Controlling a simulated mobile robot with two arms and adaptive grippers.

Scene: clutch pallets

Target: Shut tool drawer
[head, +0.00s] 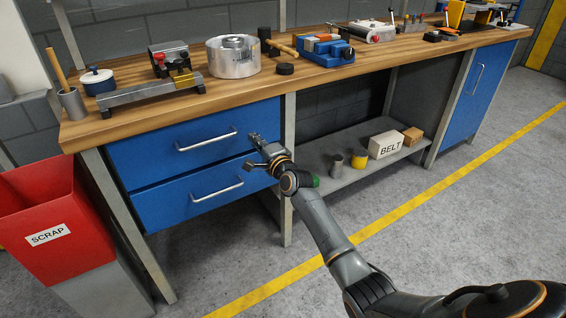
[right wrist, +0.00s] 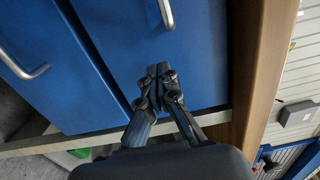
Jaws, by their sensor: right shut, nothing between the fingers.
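The workbench has two blue drawers, one above the other. The upper drawer (head: 205,145) has a silver bar handle (head: 206,141), and the lower drawer (head: 200,192) has the same kind. Both fronts look nearly in line with the frame; a small gap is hard to judge. My right gripper (head: 254,138) is shut and empty, at the right end of the upper drawer's front, right of its handle. In the right wrist view its fingertips (right wrist: 159,70) are together against or just before the blue upper front (right wrist: 185,60); contact cannot be told. My left gripper is not in view.
A red scrap bin (head: 40,220) stands left of the bench. Tools and a round metal part (head: 233,56) sit on the wooden top (head: 300,78). A low shelf (head: 345,178) holds a BELT box (head: 386,144). The floor in front is clear.

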